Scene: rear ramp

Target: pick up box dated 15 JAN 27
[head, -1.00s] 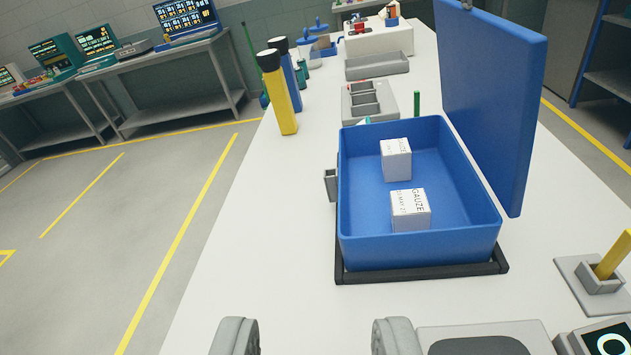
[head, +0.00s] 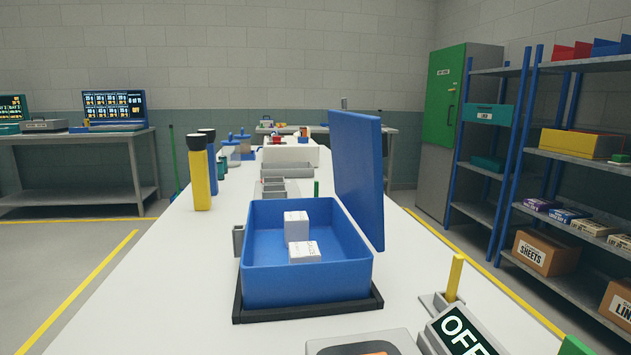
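Two small white boxes stand inside an open blue case (head: 300,286) on the long white table. The back box (head: 296,226) is upright near the middle of the case. The front box (head: 305,251) is nearer to me and slightly right, its top showing print. The print on both is too small to read now, so I cannot tell any date. The case's blue lid (head: 357,170) stands raised on the right side. My gripper is out of view.
A black frame (head: 308,312) surrounds the case's base. A yellow stick in a holder (head: 454,280) and an OFF sign (head: 465,335) are at the front right. Yellow and blue flashlights (head: 199,178) stand at the left edge.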

